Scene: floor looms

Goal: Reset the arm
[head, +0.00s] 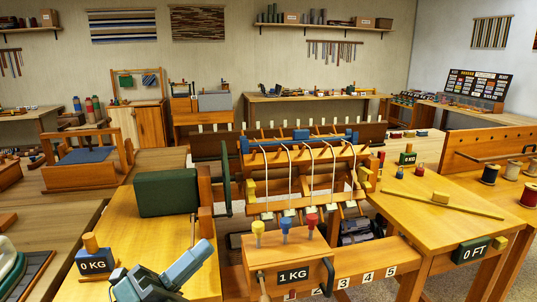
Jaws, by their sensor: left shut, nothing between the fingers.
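My left gripper (186,265) shows at the bottom left of the head view, low over the front edge of the left wooden table (120,240). It is shut and holds nothing. It is to the right of the 0 KG block and left of the 1 KG box, apart from both as far as I can tell. The lower part of my left arm is cut off by the frame edge. My right gripper is not in view.
A floor loom with white cords (300,170) fills the centre. A 1 KG box (285,265) with coloured knobs stands in front. A 0 KG block (95,260) and a green padded block (167,192) are on the left table. A 0 FT sign (469,251) hangs right.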

